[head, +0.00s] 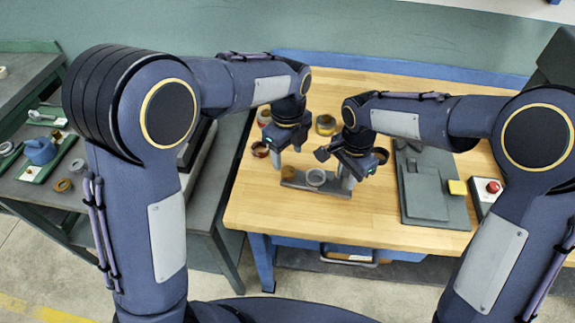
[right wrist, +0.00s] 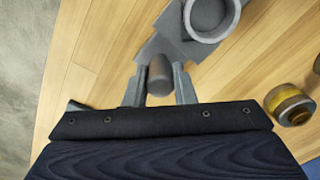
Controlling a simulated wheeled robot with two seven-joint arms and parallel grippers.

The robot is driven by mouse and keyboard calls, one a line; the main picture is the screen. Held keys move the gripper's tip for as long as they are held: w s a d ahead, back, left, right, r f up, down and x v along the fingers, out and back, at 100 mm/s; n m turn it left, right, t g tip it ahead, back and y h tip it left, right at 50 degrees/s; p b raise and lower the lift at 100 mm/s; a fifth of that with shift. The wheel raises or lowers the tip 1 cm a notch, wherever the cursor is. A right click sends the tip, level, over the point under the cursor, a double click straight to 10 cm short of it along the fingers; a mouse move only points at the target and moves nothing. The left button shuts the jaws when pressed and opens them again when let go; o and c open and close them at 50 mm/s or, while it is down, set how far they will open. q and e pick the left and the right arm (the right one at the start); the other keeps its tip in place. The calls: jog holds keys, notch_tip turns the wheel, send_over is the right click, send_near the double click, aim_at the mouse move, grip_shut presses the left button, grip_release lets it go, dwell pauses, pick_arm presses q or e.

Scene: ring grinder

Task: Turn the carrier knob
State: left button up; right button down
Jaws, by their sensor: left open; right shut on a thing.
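My right gripper (right wrist: 160,88) is shut on the knob, one finger on each side. In the head view the knob is hidden behind my right gripper (head: 345,177). My left gripper (head: 286,155) is open and empty, above and behind the carrier's left end.
A yellow-brown round piece (right wrist: 290,105) is right of my right gripper. A grey fixture (head: 424,192), yellow block (head: 457,187) and red button (head: 493,187) are at the right.

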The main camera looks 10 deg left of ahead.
aim_at(287, 170)
pick_arm(q)
notch_tip(287, 170, down, 6)
jog(key=shift+r, duration=0.15)
jog(key=c, duration=1)
